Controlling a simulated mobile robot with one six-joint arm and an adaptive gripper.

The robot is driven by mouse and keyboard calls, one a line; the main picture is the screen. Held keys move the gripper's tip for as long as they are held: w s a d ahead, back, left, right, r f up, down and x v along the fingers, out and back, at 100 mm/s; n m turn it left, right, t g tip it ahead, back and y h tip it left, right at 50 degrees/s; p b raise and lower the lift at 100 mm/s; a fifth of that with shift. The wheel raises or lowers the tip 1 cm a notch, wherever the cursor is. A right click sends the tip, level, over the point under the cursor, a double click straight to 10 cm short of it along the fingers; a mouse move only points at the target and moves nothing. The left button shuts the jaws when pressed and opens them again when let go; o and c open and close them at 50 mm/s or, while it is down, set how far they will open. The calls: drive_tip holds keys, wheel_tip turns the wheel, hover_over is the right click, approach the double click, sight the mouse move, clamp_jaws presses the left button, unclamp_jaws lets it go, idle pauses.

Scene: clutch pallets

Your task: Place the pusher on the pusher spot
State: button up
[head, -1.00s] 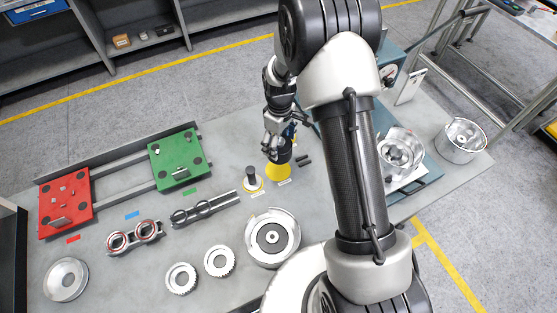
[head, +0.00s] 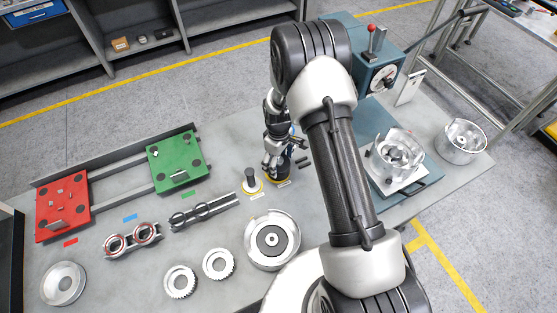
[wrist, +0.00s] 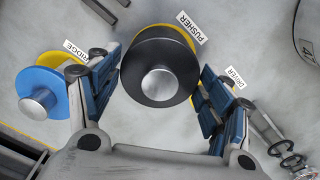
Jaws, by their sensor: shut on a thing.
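The pusher (wrist: 150,72) is a black cylinder with a metal knob, between my fingers in the wrist view. My gripper (head: 277,168) is shut on it, low over the table; the gripper also shows in the wrist view (wrist: 155,88). The yellow pusher spot (wrist: 186,34), with a PUSHER label (wrist: 193,27), shows around the edge of the pusher, directly below it. In the head view the pusher (head: 284,173) appears down at the spot, partly covered by my fingers. Whether its base touches the table, I cannot tell.
A blue disc with a metal knob (wrist: 40,95) sits on a yellow spot at left in the wrist view. A black post (head: 251,180) stands close left of my gripper. A round metal housing (head: 272,240) is nearer the front.

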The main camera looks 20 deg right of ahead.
drive_tip(key=shift+f, duration=0.15)
drive_tip(key=o, duration=1.2)
drive_tip(key=s+r+m+t, duration=0.1)
drive_tip(key=s+r, duration=0.2)
drive_tip(key=r, duration=0.8)
drive_tip(key=s+r+m+p, duration=0.1)
drive_tip(key=s+r, duration=0.2)
drive_tip(key=r, duration=0.8)
drive_tip(key=s+r+m+t, duration=0.1)
drive_tip(key=s+r, duration=0.2)
drive_tip(key=r, duration=0.8)
drive_tip(key=s+r+m+t, duration=0.1)
drive_tip(key=s+r, duration=0.1)
drive_tip(key=s, duration=0.4)
drive_tip(key=s+r+m, duration=0.2)
drive_tip(key=s+r, duration=0.1)
drive_tip(key=s, duration=0.3)
drive_tip(key=s+r+m+t, duration=0.1)
drive_tip(key=s+r+m, duration=0.1)
drive_tip(key=s, duration=0.5)
drive_tip(key=shift+s+a+r+t, duration=0.1)
drive_tip(key=shift+a+r+t, duration=0.1)
drive_tip(key=shift+t, duration=0.1)
